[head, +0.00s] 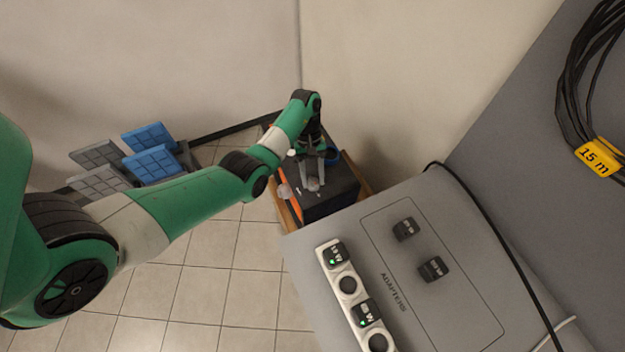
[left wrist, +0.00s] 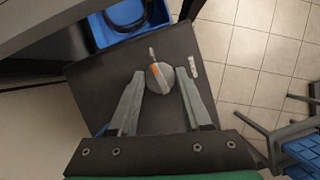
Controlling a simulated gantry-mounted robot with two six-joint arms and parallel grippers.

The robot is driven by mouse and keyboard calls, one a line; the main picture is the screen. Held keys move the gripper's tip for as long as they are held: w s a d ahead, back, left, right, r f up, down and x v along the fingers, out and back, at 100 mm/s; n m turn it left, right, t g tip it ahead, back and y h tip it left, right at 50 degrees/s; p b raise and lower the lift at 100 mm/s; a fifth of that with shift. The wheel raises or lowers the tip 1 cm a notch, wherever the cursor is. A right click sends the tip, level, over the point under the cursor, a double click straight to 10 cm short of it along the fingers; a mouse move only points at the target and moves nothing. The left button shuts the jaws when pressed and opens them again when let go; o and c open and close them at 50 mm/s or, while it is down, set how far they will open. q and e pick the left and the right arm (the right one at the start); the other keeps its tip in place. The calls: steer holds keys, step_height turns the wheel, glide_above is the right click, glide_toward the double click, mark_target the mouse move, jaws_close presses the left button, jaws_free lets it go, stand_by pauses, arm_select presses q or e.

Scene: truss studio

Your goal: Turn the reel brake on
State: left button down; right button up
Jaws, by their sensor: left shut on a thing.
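A round grey knob (left wrist: 160,77) with an orange mark sits on the dark top panel (left wrist: 108,82) of a box in the left wrist view. Small pale marks or labels lie above it and to its right. My left gripper (left wrist: 161,84) has one finger on each side of the knob and is shut on it. In the head view, my left gripper (head: 317,170) reaches down onto the dark box (head: 334,193), with the knob (head: 313,184) at its fingertips. The knob's exact setting is too small to read. My right gripper is not in view.
A grey table (head: 440,210) stands right of the box, with a power strip (head: 348,286), two black adapters (head: 404,229) and a black cable. Blue and grey chairs (head: 150,160) stand left. A blue bin (left wrist: 125,18) is beyond the panel.

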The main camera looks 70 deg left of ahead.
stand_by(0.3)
arm_select(q)
steer(key=shift+c, duration=1.7)
jaws_free()
